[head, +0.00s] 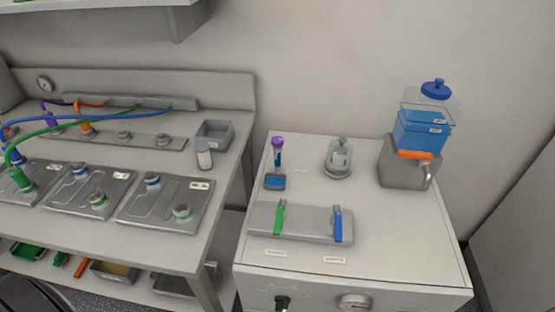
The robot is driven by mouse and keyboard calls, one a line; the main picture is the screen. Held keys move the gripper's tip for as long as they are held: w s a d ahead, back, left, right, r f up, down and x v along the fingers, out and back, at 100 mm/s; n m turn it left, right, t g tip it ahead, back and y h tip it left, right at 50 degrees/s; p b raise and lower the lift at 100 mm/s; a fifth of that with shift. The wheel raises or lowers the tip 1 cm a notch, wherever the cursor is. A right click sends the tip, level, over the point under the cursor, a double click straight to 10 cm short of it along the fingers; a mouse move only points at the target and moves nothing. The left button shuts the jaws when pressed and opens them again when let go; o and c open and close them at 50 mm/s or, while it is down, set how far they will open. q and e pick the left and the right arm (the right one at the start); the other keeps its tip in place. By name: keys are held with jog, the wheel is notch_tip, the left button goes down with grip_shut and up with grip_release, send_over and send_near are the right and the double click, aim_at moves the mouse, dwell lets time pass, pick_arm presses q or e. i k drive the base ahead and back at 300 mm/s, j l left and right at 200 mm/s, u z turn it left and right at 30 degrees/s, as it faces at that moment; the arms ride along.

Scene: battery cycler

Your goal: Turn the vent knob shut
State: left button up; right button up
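A white cabinet (420,265) stands at the centre right. On its front panel, at the bottom edge of the head view, is a small black knob or handle (282,302), partly cut off. A round gauge or dial (355,301) sits to its right, also cut off. I cannot tell which part is the vent knob, and the labels are too small to read. A grey block on the cabinet top carries a green lever (279,217) and a blue lever (338,223). Neither of my grippers is in view.
The left bench (150,240) holds grey cells with coloured ports, hoses and a grey bin (215,134). A gap separates bench and cabinet.

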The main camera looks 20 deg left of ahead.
aim_at(276, 141)
jog(key=j+u, duration=0.2)
jog(key=u, duration=0.25)
jog(key=j+u, duration=0.2)
jog(key=u, duration=0.25)
jog(key=j+u, duration=0.2)
jog(key=u, duration=0.25)
